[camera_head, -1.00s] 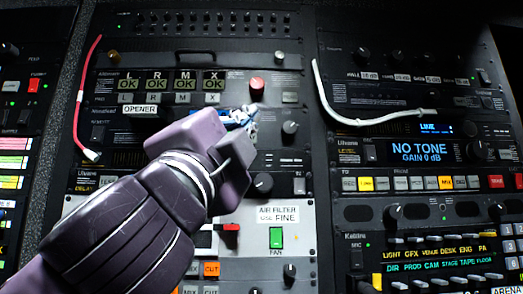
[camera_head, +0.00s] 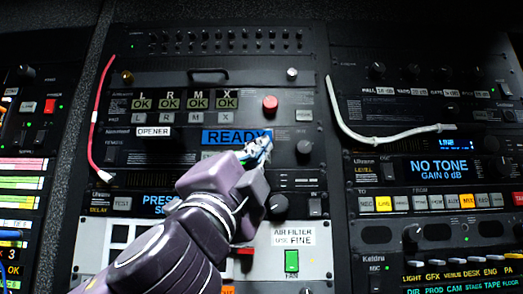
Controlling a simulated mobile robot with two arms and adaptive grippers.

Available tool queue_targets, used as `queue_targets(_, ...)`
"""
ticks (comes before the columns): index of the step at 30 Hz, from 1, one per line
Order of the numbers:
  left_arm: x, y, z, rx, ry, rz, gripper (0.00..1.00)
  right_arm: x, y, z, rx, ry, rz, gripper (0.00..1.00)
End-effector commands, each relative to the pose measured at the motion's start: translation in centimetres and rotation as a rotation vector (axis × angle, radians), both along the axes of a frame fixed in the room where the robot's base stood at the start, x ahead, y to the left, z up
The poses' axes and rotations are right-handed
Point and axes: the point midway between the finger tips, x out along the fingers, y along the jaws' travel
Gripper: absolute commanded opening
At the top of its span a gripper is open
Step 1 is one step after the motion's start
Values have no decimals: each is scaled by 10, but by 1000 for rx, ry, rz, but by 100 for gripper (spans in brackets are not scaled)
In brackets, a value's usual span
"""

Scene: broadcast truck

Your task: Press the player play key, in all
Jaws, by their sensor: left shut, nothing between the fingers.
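My left gripper (camera_head: 258,150) is shut and empty. It reaches up from the bottom, with its fingertips in front of the player panel, just under the right end of the blue display (camera_head: 225,137) that reads READY. To the left of the display is a white OPENER label (camera_head: 154,132). A pale key (camera_head: 213,155) shows in part below the display, beside the gripper, its legend not readable. The gripper hides the panel to the right of this key. I cannot tell whether the fingertips touch the panel. My right gripper is not in view.
Below, a blue PRESS display (camera_head: 161,203) is partly hidden by my arm. A green FAN switch (camera_head: 292,261) is lower right. A red cable (camera_head: 92,135) and white cable (camera_head: 365,137) hang on the racks.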

Motion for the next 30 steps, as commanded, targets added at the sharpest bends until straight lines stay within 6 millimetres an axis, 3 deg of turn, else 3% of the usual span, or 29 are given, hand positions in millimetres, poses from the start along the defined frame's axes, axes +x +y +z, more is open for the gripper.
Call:
queue_targets(3, 17, 0, 0, 1, 3, 1, 0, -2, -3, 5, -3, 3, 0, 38)
queue_targets(10, 32, 0, 0, 1, 1, 0, 0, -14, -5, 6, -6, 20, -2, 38)
queue_targets(30, 35, 0, 0, 1, -1, 0, 0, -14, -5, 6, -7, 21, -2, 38)
